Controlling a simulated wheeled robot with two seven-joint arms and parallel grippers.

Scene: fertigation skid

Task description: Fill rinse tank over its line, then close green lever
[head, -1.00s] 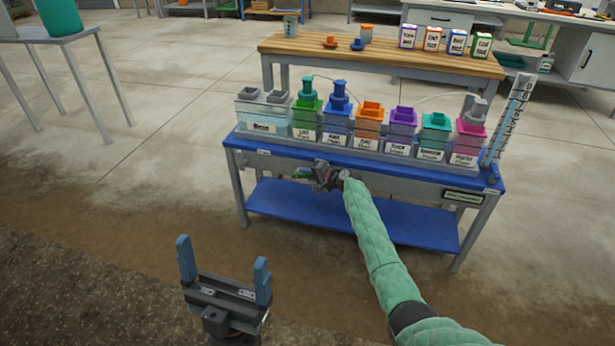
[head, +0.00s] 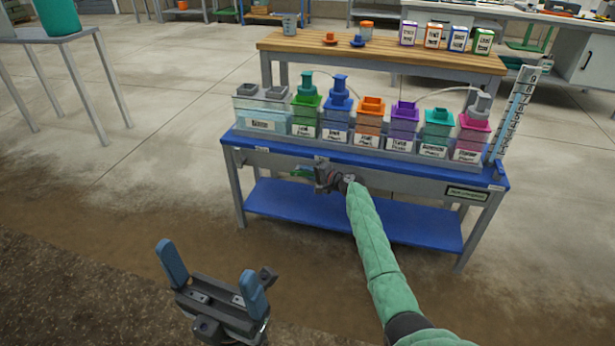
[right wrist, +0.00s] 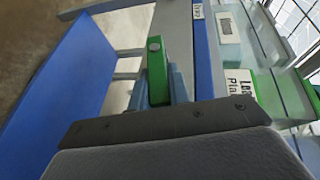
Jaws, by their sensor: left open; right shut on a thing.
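The rinse tank (head: 262,120) is the clear, labelled tank at the left end of the skid, with pale blue liquid in its lower part. Its line is too small to make out. The green lever (head: 300,172) is on the skid's front rail below the tank. It also shows in the right wrist view (right wrist: 157,72), between blue fingers. My right gripper (head: 318,175) is shut on the green lever; in the right wrist view its fingers (right wrist: 160,85) flank it. My left gripper (head: 210,270) is open and empty, low in front of the skid, apart from it.
Coloured tanks, including a green one (head: 306,112) and an orange one (head: 368,120), stand in a row on the blue skid (head: 236,143). A graduated clear column (head: 515,112) rises at the right end. A wooden bench (head: 400,52) stands behind. Floor at the left front is clear.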

